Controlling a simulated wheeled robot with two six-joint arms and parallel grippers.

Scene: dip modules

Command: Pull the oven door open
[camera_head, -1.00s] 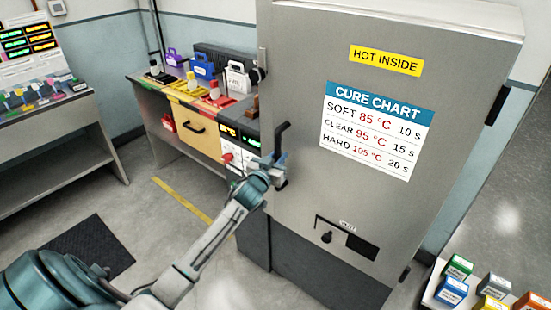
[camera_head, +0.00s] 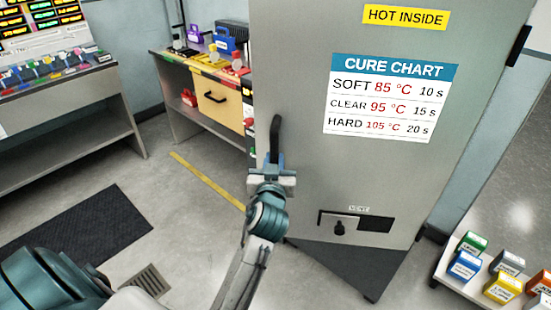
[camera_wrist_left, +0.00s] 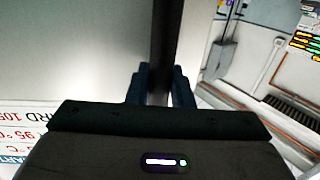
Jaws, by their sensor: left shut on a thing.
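The grey oven door (camera_head: 290,60) stands partly swung out, hinged on its right side, with a yellow HOT INSIDE label (camera_head: 405,17) and a cure chart (camera_head: 388,97). Its dark upright handle (camera_head: 275,140) is near the left edge. My left gripper (camera_head: 271,173) is shut on the handle's lower part. In the left wrist view the handle (camera_wrist_left: 163,45) runs upright between the two fingers of my left gripper (camera_wrist_left: 161,85). The oven's inside is hidden behind the door. My right gripper is not in view.
A bench with a yellow drawer (camera_head: 222,103) stands behind left of the door. A grey table (camera_head: 60,125) is at the far left. A dark mat (camera_head: 85,235) lies on open floor. A low shelf with several coloured boxes (camera_head: 465,264) is at the lower right.

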